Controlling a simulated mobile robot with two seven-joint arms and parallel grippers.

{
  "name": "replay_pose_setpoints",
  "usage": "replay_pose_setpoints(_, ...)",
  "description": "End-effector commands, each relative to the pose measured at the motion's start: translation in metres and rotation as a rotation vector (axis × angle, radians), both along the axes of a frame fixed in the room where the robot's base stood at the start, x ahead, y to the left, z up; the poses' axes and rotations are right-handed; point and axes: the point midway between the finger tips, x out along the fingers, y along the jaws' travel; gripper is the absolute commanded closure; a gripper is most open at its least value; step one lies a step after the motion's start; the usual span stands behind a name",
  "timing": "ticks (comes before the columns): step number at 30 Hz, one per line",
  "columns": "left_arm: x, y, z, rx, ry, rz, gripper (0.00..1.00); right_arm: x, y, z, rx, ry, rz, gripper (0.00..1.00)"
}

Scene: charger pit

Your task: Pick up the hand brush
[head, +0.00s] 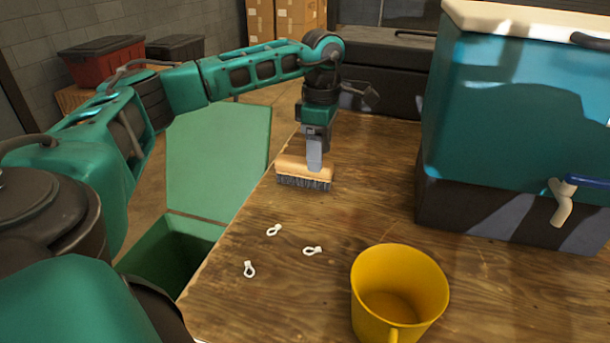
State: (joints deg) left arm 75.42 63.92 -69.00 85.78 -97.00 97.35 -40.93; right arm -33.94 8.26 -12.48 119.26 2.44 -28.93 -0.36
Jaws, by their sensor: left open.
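The hand brush (303,174) has a light wooden block with dark bristles facing down. It stands on the wooden table near its left edge. My left gripper (314,158) points down right at the top of the brush, its fingers over the wooden block. The gripper is open. From this angle I cannot tell whether the fingers touch the block or straddle it. My right gripper does not show.
Several small white loops, one of them here (312,251), lie on the table (330,215). A yellow bucket (372,300) stands at the front. A large teal cooler (515,115) fills the right. A green bin (172,250) with a raised lid (215,160) stands left of the table.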

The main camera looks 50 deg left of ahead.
Motion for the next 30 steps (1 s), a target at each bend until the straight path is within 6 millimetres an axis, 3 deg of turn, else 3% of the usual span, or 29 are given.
replay_pose_setpoints(8,0.001,-0.001,-0.02,0.0,0.0,0.0,0.34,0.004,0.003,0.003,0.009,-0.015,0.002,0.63)
replay_pose_setpoints(16,0.004,-0.002,-0.059,0.0,0.001,0.001,0.34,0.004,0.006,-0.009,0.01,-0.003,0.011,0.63)
replay_pose_setpoints(24,0.004,-0.002,-0.062,-0.001,0.0,0.001,0.34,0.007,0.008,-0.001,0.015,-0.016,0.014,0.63)
replay_pose_setpoints(30,0.004,-0.002,-0.062,-0.001,0.0,0.001,0.53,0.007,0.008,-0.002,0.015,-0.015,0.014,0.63)
